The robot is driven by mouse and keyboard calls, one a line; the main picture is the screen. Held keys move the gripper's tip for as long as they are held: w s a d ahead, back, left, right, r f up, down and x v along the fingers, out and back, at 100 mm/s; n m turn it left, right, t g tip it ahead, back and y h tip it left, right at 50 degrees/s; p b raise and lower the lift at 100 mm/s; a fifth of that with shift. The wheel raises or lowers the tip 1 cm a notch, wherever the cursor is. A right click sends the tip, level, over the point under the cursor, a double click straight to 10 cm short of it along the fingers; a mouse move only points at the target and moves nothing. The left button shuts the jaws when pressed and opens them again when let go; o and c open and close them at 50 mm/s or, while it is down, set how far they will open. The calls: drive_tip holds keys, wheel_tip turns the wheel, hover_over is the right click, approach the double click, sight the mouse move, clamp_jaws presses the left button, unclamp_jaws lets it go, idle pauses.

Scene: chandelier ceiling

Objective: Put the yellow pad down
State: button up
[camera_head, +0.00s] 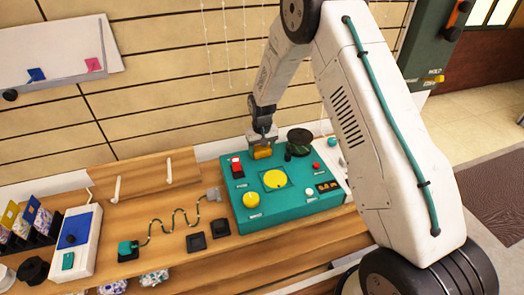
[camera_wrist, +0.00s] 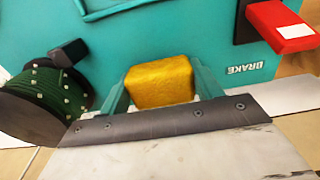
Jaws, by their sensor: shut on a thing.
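The yellow pad (camera_head: 263,153) is a small rounded block. My gripper (camera_head: 262,144) is shut on it at the back edge of the teal control box (camera_head: 228,188). In the wrist view the yellow pad (camera_wrist: 160,82) sits between two teal fingers, which press on its sides. The teal box (camera_wrist: 170,30) fills the background there. I cannot tell whether the pad touches the box or hangs just above it.
The box carries a red switch (camera_head: 236,167), a yellow disc (camera_head: 275,180), a yellow knob (camera_head: 251,200) and a dark green spool (camera_head: 299,141). A white-and-blue device (camera_head: 77,240) stands left on the wooden bench (camera_head: 180,258). Black square pieces (camera_head: 196,242) lie between.

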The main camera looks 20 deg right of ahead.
drive_tip(key=shift+f, duration=0.15)
drive_tip(key=o, duration=1.2)
wheel_tip(320, 180, up, 12)
drive_tip(key=shift+r, duration=0.2)
wheel_tip(320, 180, up, 10)
hover_over(262, 148)
drive_tip(key=s, duration=0.6)
drive_tip(key=s+d+r, duration=0.2)
drive_tip(key=s+r, duration=0.9)
drive_tip(key=s, duration=0.1)
drive_tip(key=shift+t, duration=0.6)
drive_tip(key=s+r, duration=0.1)
drive_tip(key=s, duration=0.7)
drive_tip(key=s+r, duration=0.1)
drive_tip(key=s, duration=0.7)
drive_tip(key=s+d+r, duration=0.1)
drive_tip(key=s, duration=0.8)
drive_tip(key=shift+r, duration=0.25)
drive_tip(key=shift+w, duration=0.1)
